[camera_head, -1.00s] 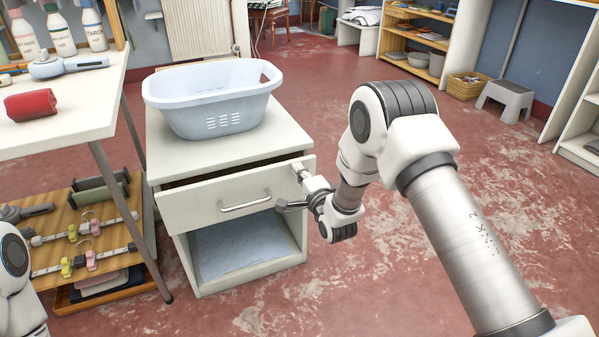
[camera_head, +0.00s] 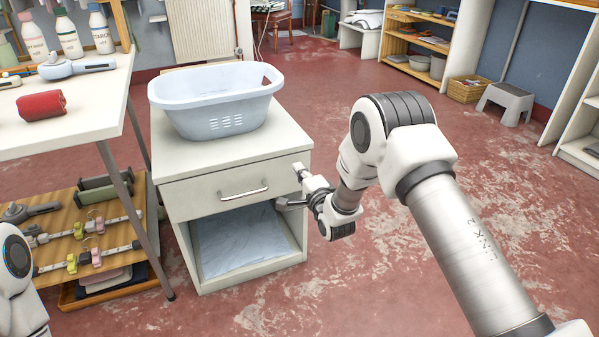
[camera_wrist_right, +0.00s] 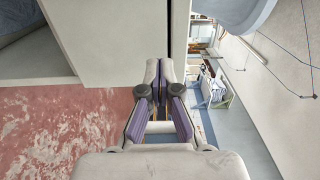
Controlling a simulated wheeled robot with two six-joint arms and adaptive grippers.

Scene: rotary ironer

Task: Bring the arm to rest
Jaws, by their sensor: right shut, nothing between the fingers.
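My right gripper (camera_head: 299,170) is shut and empty, with its fingertips at the right end of the drawer front (camera_head: 215,190) of the white cabinet (camera_head: 297,225). In the right wrist view the gripper (camera_wrist_right: 159,66) has its two fingers together in front of a pale cabinet panel (camera_wrist_right: 112,40). I cannot tell whether the tips touch the drawer. The drawer looks pushed in, or nearly so. Part of my left arm (camera_head: 15,270) shows at the lower left; its gripper is out of view.
A pale blue laundry basket (camera_head: 215,100) stands on the cabinet. A white table (camera_head: 90,115) with a red roll (camera_head: 42,105) and bottles is at the left, above a wooden shelf (camera_head: 75,235). A grey step stool (camera_head: 507,100) stands far right. The red floor around my right arm is clear.

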